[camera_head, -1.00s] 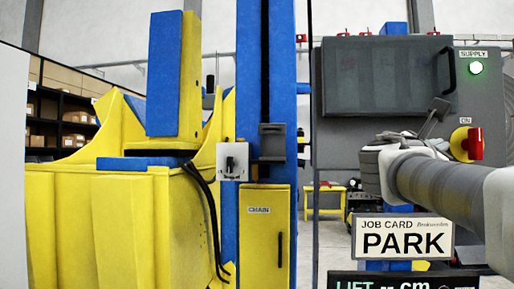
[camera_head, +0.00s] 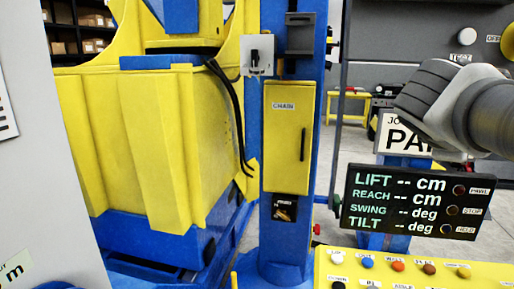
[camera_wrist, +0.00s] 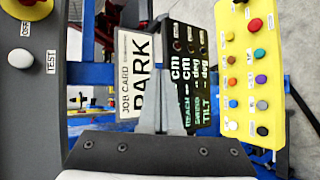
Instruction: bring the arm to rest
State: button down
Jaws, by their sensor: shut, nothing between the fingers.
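My gripper (camera_wrist: 160,75) shows in the wrist view with its two grey fingers together and nothing between them. It points toward the space between the job card (camera_wrist: 132,75) and the dark readout (camera_wrist: 188,75). In the head view my grey arm comes in from the right and covers part of the job card (camera_head: 392,135), which reads PARK. The fingers cannot be made out there. The readout (camera_head: 411,202) lists lift, reach, swing and tilt, all with dashes. I cannot tell the exact gap between fingers and card.
A yellow button console (camera_head: 400,265) with several coloured buttons stands below the readout. A grey cabinet (camera_head: 400,45) is behind the arm. The yellow positioner (camera_head: 130,150) and the blue column (camera_head: 290,235) with its chain box (camera_head: 290,140) fill the left and middle.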

jog(key=s+a+f+m+g+y, duration=0.1)
jog(key=s+a+f+m+y, duration=0.4)
jog(key=a+f, duration=0.4)
jog(key=s+a+f+m+g+y, duration=0.1)
jog(key=s+a+f+m+y, duration=0.3)
jog(key=s+a+f, duration=0.3)
jog(key=a+f+y, duration=0.1)
jog(key=a+f, duration=0.2)
jog(key=f, duration=0.2)
jog(key=shift+s+a+f+m+g, duration=0.15)
jog(key=shift+a+m+g, duration=0.15)
jog(key=shift+m, duration=0.1)
dwell(0.4)
